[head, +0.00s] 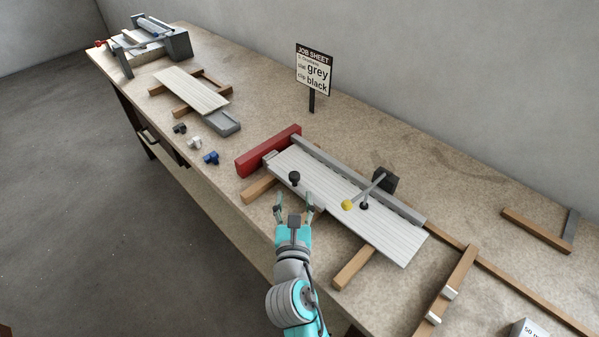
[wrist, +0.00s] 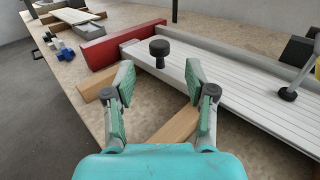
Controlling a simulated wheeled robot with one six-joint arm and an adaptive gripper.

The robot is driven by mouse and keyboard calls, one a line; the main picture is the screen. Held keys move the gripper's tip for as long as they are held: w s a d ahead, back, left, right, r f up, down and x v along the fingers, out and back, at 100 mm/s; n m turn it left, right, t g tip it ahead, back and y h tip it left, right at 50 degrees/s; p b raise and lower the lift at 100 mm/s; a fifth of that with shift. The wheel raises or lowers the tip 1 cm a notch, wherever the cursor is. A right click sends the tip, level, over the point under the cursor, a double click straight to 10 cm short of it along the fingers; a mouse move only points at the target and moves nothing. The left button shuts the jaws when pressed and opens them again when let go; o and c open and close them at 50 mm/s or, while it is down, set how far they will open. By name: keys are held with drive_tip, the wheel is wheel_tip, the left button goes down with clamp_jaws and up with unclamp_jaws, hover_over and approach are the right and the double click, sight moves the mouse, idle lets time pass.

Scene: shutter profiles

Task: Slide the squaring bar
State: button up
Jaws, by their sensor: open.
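A red bar (head: 268,151) stands across the far-left end of a light grey slatted panel (head: 395,237). A black knob (head: 294,177) rises near that end; it also shows in the wrist view (wrist: 159,50). No label marks the squaring bar, so I cannot tell for certain which part it is. A grey rail (head: 345,178) runs along the panel's back edge. My gripper (head: 293,199) is open and empty at the panel's front edge, just in front of the knob. In the wrist view the knob appears beyond and between the spread fingers (wrist: 158,78), apart from them.
A lever with a yellow ball (head: 347,205) and black block (head: 384,180) stands over the panel's right part. Wooden supports (head: 354,266) lie under the panel. Coloured clips (head: 210,158), a grey tray (head: 222,123) and a job sheet (head: 313,70) are farther off.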

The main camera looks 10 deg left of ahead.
sight(294, 179)
drive_tip(key=w, duration=0.5)
drive_tip(key=w+a, duration=0.1)
drive_tip(key=w, duration=0.2)
drive_tip(key=shift+w, duration=0.2)
clamp_jaws()
